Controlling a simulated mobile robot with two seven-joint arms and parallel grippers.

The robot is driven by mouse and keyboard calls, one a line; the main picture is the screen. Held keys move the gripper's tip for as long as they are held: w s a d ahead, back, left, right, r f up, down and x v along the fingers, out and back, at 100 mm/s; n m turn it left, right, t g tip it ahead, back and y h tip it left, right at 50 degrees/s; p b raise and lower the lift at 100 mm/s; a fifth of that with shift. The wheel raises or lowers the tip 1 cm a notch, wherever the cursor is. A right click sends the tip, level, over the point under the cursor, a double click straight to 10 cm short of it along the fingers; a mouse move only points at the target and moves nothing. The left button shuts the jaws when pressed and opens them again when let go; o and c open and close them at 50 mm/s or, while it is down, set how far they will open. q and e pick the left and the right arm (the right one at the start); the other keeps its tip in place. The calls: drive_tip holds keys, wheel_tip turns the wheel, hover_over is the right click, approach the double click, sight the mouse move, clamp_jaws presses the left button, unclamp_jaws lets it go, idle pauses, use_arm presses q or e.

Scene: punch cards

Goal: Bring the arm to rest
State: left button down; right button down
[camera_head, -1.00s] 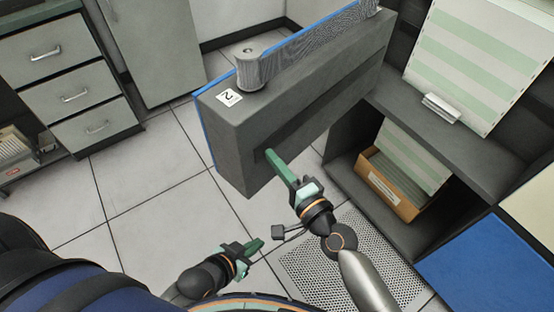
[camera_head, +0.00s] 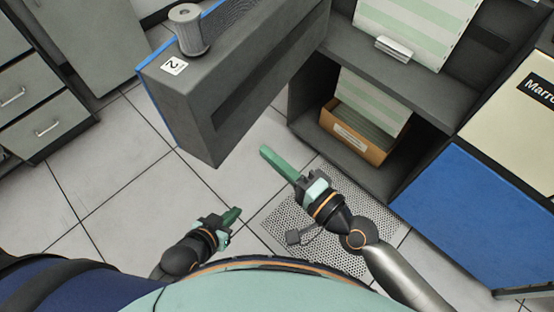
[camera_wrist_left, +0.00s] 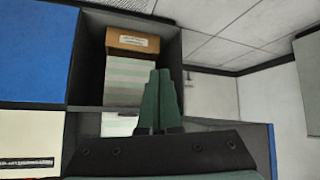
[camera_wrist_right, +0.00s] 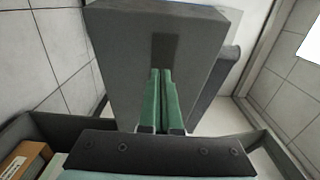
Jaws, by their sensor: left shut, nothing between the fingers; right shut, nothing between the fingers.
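My right gripper (camera_head: 264,151) has green fingers and is shut and empty. It hangs over the floor in front of the open shelf, apart from the grey drawer unit marked 2 (camera_head: 212,122). My left gripper (camera_head: 237,211) is low and near my body, shut and empty over the tiles. In the left wrist view its shut fingers (camera_wrist_left: 158,85) show in front of the shelf.
A grey shelf holds a cardboard box of cards (camera_head: 350,140) and striped green-white paper (camera_head: 415,28). A blue panel (camera_head: 480,215) stands at right. A perforated floor panel (camera_head: 290,222) lies under the right arm. Grey drawers (camera_head: 48,118) stand at left; tiled floor between is clear.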

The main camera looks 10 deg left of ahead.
drive_tip(key=shift+v, duration=0.8)
drive_tip(key=s+d+f+n+h+p, duration=0.2)
drive_tip(key=d+f+n+h+p, duration=0.1)
drive_tip(key=d, duration=0.4)
drive_tip(key=s+d+f+n+g+h+p, duration=0.1)
drive_tip(key=s+d+f+n+h+p, duration=0.1)
drive_tip(key=d+f+h, duration=0.3)
drive_tip(key=s+d+f+n+h+p, duration=0.2)
drive_tip(key=d+f+n+h+p, duration=0.2)
drive_tip(key=d, duration=0.5)
drive_tip(key=shift+d+g, duration=0.15)
drive_tip(key=shift+g, duration=0.15)
